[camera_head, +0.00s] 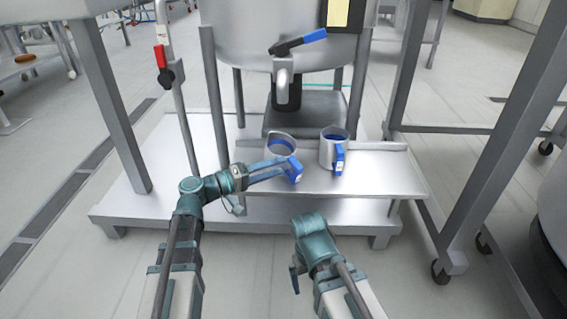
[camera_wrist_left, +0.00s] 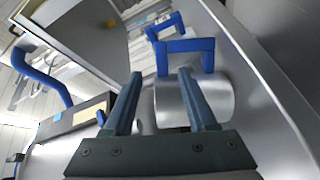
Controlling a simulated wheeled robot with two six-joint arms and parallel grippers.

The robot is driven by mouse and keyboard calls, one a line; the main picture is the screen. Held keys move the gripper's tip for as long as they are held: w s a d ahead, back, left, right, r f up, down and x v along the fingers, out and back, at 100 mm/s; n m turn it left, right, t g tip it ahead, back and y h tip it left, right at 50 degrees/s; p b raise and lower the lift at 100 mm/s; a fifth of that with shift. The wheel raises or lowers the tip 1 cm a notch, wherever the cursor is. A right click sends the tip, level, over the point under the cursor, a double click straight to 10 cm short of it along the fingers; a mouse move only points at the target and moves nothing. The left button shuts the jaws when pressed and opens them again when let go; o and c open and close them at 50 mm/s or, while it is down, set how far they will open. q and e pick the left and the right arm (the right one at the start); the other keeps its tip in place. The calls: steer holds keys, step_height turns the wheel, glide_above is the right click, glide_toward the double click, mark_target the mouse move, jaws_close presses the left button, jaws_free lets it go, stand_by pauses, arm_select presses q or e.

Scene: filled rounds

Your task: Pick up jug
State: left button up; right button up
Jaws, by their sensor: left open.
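Two silver jugs with blue handles are on the metal shelf (camera_head: 375,178) below the large vessel. The left jug (camera_head: 274,150) has its handle (camera_head: 295,168) toward me; the right jug (camera_head: 328,152) stands beside it. My left gripper (camera_head: 282,168) is open at the left jug's handle. In the left wrist view my left gripper's fingers (camera_wrist_left: 159,74) point at a blue handle (camera_wrist_left: 187,45), with a silver jug body (camera_wrist_left: 208,98) behind; contact is unclear. My right gripper (camera_head: 295,278) is low in front of the shelf, its jaws unclear.
The large steel vessel (camera_head: 245,35) stands over the shelf, with a blue-handled valve (camera_head: 300,42) above the jugs. A metal platform (camera_head: 150,190) lies below. Steel frame legs rise at left (camera_head: 115,110) and right (camera_head: 500,150). The shelf's right part is clear.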

mark_target(289, 162)
arm_select(q)
steer(key=shift+w+d, duration=0.1)
steer(key=x, duration=0.5)
steer(key=shift+w, duration=0.25)
steer(key=shift+c, duration=0.3)
jaws_close()
